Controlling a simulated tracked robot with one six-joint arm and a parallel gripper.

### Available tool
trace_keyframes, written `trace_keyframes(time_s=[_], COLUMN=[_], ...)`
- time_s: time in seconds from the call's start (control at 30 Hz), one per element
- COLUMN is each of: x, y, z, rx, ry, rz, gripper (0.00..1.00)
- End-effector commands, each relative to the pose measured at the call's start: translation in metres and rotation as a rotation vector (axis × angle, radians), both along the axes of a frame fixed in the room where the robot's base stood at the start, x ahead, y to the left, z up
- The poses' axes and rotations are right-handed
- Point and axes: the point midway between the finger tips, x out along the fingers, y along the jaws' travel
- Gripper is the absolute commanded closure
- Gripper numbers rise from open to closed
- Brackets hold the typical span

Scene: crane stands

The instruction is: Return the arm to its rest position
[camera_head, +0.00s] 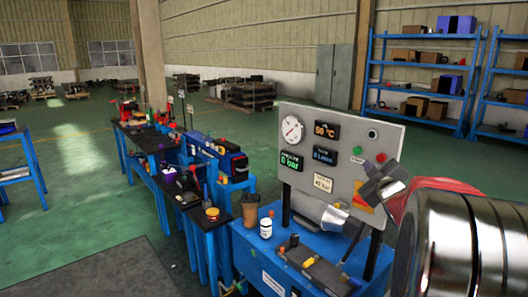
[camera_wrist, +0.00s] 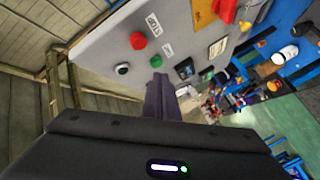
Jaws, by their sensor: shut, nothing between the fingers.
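My gripper (camera_head: 376,185) is in front of the right side of a grey control panel (camera_head: 338,118), with my large metallic arm link at the right edge of the head view. In the wrist view my gripper (camera_wrist: 160,88) shows as dark fingers together in the middle, shut with nothing between them. The panel (camera_wrist: 110,50) fills the upper part of that view, tilted. A red button (camera_wrist: 138,41) and a green button (camera_wrist: 140,57) are near the fingers. In the head view, the gripper overlaps the panel; I cannot tell whether it touches it.
The panel stands on a blue bench (camera_head: 258,248) with a white jar (camera_head: 265,228), a brown cup (camera_head: 250,209) and a dark block with coloured knobs (camera_head: 312,268). More cluttered benches run back left. Blue shelves (camera_head: 420,75) stand behind. Green floor at the left is largely open.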

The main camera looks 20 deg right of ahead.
Motion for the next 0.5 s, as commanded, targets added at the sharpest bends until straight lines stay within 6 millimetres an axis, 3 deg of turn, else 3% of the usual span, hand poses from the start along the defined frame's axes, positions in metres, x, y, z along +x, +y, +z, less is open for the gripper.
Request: trace_keyframes(time_s=[0.27, 0.37, 0.5], x=[-0.004, -0.014, -0.041], y=[-0.006, -0.015, -0.025], z=[-0.010, -0.028, -0.073], rx=[0.037, 0.098, 0.240], ry=[0.024, 0.062, 0.143], rz=[-0.030, -0.089, -0.210], gripper=[1.00, 1.00, 1.00])
